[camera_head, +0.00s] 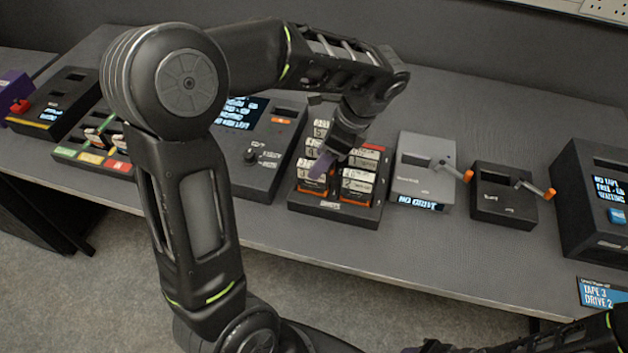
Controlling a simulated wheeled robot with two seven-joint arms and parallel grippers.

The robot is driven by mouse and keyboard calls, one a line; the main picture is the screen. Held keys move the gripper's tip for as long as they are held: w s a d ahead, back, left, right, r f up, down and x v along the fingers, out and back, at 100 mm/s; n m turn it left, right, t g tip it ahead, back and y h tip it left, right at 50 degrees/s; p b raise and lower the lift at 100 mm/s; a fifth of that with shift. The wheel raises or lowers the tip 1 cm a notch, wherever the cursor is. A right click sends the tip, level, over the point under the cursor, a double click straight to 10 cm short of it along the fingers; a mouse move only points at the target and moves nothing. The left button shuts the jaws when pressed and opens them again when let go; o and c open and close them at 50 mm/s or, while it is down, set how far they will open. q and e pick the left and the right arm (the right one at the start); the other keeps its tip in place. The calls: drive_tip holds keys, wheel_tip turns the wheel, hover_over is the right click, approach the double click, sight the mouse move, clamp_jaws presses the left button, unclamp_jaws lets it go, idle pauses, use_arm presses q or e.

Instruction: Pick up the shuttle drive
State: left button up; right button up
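A black rack (331,209) on the table holds several small cartridges with white labels and orange parts, such as a front one (356,187). I cannot tell which one is the shuttle drive, as the labels are too small to read. My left gripper (320,166) reaches down over the middle of this rack, with a purple finger among the cartridges. The finger gap is hidden, so I cannot tell if it is open or holds anything. My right arm shows at the bottom right; its gripper (425,348) is barely visible at the lower edge.
Right of the rack stand a grey box (420,160) reading "NO DRIVE" with an orange-tipped lever, a black lever box (495,205) and a black screen unit (590,170). A dial console (262,175) and a coloured-slot tray (65,152) stand left. The front table strip is clear.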

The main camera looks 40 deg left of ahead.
sight(313, 182)
use_arm(q)
drive_tip(key=shift+x, duration=1.3)
drive_tip(key=shift+p+x, duration=0.5)
drive_tip(key=shift+x, duration=2.1)
clamp_jaws()
